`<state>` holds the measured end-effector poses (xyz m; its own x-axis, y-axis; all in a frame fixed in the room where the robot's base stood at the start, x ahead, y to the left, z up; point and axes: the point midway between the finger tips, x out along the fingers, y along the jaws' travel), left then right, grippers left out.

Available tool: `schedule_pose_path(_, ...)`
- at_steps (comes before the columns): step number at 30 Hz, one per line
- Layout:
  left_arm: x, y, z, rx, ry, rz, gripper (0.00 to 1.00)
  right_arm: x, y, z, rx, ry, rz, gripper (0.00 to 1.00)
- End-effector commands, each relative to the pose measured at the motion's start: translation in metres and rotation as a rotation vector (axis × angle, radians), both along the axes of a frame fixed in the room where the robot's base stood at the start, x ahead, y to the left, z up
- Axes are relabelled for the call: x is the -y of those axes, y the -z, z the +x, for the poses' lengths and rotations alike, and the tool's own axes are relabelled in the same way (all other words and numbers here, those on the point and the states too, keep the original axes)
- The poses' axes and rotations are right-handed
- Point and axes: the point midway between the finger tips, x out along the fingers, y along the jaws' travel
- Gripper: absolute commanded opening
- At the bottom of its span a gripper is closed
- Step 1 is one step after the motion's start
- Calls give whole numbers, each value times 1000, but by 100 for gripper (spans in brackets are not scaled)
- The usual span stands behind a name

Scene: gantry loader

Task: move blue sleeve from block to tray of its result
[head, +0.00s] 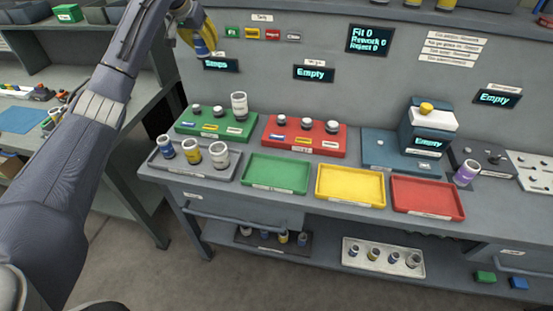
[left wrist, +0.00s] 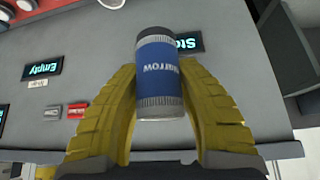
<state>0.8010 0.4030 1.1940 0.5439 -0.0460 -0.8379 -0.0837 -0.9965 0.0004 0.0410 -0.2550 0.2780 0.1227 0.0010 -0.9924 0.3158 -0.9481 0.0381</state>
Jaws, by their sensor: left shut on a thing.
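My left gripper (head: 200,40) is raised at the upper left, in front of the back panel. It is shut on a blue sleeve (left wrist: 160,75) with grey ends, which stands between the yellow fingers in the left wrist view. In front lie a green tray (head: 275,187), a yellow tray (head: 350,200) and a red tray (head: 427,211), all empty. Another blue sleeve (head: 165,147) stands in the grey tray (head: 194,177). My right gripper is out of view.
The grey tray also holds a yellow-banded sleeve (head: 190,151) and a pale one (head: 219,154). At the right stand a blue device (head: 425,130) with an "Empty" display and a purple sleeve (head: 466,172). A score display (head: 369,40) reads Fit 0, Rework 0, Reject 0.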

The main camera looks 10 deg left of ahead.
Motion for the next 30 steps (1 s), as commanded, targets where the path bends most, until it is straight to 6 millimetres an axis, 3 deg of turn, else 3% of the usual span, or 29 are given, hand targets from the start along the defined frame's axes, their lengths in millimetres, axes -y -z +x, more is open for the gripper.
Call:
schedule_pose_path(6, 81, 22, -41, 2, 168, 4, 0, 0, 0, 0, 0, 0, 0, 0)
schedule_pose_path(15, 171, 61, -117, 3, 356, 0, 0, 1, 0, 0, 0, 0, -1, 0)
schedule_pose_path(24, 225, 81, -181, 7, 452, -2, 0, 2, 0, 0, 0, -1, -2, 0)
schedule_pose_path(30, 234, 82, -192, 9, 423, -4, 0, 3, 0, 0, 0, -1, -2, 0)
